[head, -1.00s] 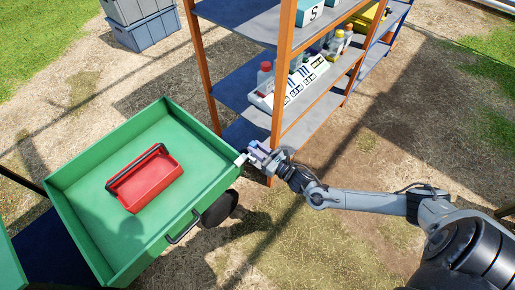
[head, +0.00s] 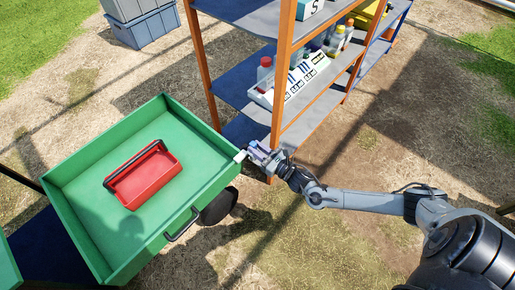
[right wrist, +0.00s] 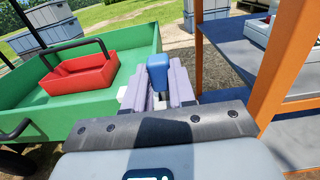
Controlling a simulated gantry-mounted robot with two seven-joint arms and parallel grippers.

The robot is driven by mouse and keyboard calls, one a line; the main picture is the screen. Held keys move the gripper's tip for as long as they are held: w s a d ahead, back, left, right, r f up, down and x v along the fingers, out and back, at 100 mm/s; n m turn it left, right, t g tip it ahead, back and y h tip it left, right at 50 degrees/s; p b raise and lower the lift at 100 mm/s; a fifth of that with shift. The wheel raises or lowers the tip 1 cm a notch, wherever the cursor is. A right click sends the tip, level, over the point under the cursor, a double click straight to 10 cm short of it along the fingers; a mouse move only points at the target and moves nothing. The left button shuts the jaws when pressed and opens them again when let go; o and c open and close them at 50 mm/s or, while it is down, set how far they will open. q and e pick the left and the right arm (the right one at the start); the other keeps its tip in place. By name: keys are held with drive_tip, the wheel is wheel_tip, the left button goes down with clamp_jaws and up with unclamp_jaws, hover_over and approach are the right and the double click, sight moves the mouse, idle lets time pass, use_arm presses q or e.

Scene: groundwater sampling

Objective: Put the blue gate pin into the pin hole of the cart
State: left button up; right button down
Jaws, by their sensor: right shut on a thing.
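The green cart (head: 85,225) stands at the left in the head view, and its green side wall also shows in the right wrist view (right wrist: 60,112). My right gripper (head: 252,152) is at the cart's right corner, beside the shelf post. In the right wrist view its fingers (right wrist: 158,85) are shut on the blue gate pin (right wrist: 157,70), whose blue top stands between them. The pin's lower end is hidden by the fingers. A small white part (head: 240,156) shows at the cart's corner by the fingertips. I cannot make out the pin hole. My left gripper is not in view.
A red tote (head: 145,180) with a dark handle lies in the cart. A shelf rack with orange posts (head: 281,90) stands close to my right gripper and holds bottles and a white tray (head: 292,85). Grey-blue bins (head: 145,30) stand behind. Open ground lies right of the rack.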

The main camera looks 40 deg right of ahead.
drive_tip(key=shift+f+b, duration=0.35)
drive_tip(key=shift+f, duration=0.3)
drive_tip(key=c, duration=0.9)
unclamp_jaws()
drive_tip(key=shift+o, duration=0.2)
drive_tip(key=s+d+p, duration=0.1)
drive_tip(key=s+p, duration=0.3)
drive_tip(key=s, duration=0.6)
drive_tip(key=shift+s+p, duration=0.4)
drive_tip(key=shift+d, duration=0.1)
